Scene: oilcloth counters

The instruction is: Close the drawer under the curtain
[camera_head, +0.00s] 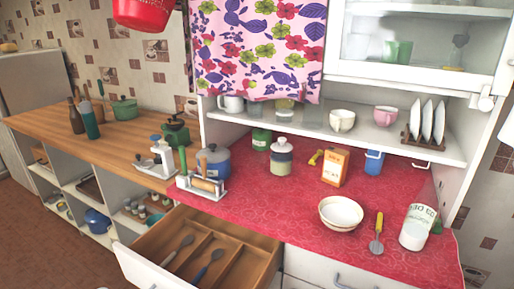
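The drawer (153,271) is pulled open under the red counter, below and left of the floral curtain. Its front is white, and its wooden inside is split into compartments. Spoon-like utensils with dark handles (207,266) lie in the compartments. The pink floral curtain (262,50) hangs over the left part of the white cupboard. Neither of my grippers shows in the head view.
The red oilcloth counter (285,208) holds a bowl (340,213), a peeler-like tool (377,235), a white can (416,228), an orange box (335,167) and a blue pot (214,161). A wooden counter (107,144) with open shelves stands at left.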

